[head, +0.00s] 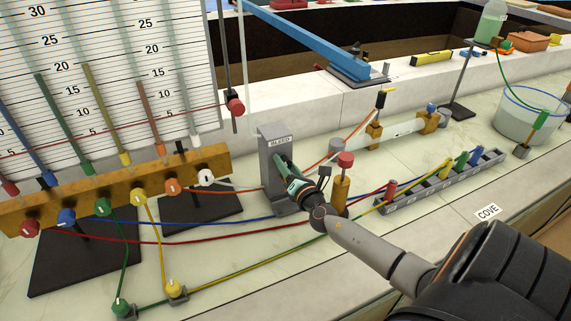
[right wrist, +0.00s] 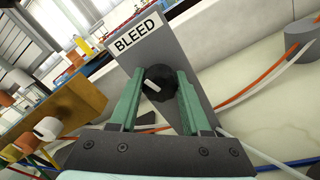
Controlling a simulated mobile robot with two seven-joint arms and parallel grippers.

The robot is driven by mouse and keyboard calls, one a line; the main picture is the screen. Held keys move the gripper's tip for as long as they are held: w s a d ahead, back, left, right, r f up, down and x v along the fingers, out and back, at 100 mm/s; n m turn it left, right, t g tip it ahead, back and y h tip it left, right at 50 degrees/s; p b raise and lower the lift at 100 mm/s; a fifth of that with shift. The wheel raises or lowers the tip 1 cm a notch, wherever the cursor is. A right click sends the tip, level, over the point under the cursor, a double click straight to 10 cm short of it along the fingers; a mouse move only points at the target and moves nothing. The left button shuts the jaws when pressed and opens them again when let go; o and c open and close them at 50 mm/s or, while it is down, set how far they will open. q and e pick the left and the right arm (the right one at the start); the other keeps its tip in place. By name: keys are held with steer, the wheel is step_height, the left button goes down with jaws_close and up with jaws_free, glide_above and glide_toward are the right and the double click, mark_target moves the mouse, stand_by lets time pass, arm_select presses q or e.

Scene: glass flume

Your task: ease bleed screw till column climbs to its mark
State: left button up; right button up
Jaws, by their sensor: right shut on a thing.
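My right gripper (head: 284,163) reaches in from the lower right in the head view. Its green fingers are shut on the black bleed screw (right wrist: 158,84), one on each side of the knob, whose white pointer line is tilted. The screw sits on a grey upright bracket labelled BLEED (head: 273,148); in the head view the fingers hide the screw. At left is a manometer scale board (head: 110,50) with several coloured columns, including a green column (head: 62,120) and an orange column (head: 150,115). A red line crosses the board low down to a red knob (head: 236,107).
An ochre manifold (head: 120,185) with coloured valve knobs stands below the board. Coloured hoses run over the pale bench. A post with a red cap (head: 345,160) stands close right of my gripper. A grey connector rail (head: 440,182) and a water beaker (head: 525,115) lie farther right.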

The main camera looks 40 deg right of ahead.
jaws_close()
steer(key=shift+f+m+b, duration=0.25)
steer(key=shift+m+b, duration=0.85)
steer(key=shift+m, duration=0.2)
steer(key=shift+r+m, duration=0.2)
steer(key=shift+m, duration=0.5)
steer(key=o, duration=0.6)
jaws_free()
